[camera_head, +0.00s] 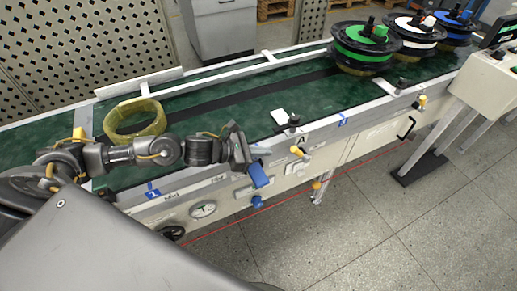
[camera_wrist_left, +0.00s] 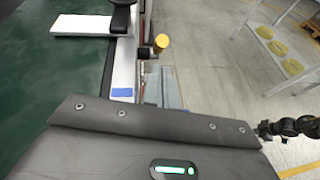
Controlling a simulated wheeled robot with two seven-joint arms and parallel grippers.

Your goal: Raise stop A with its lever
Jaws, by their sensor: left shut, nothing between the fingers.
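Stop A's lever (camera_head: 300,150) has a yellow knob and sits on the conveyor's front rail below the letter A. Its yellow knob also shows in the left wrist view (camera_wrist_left: 162,41). Stop A (camera_head: 280,117) is a white plate over the green belt with a black knob beside it. The white plate shows at the upper left of the left wrist view (camera_wrist_left: 80,25). My right gripper is not in view.
A yellow-green ring (camera_head: 134,120) lies on the belt at the left. Green, white and blue-marked hubs (camera_head: 362,50) stand at the far right. A second yellow-knobbed lever (camera_head: 422,101) is farther right on the rail.

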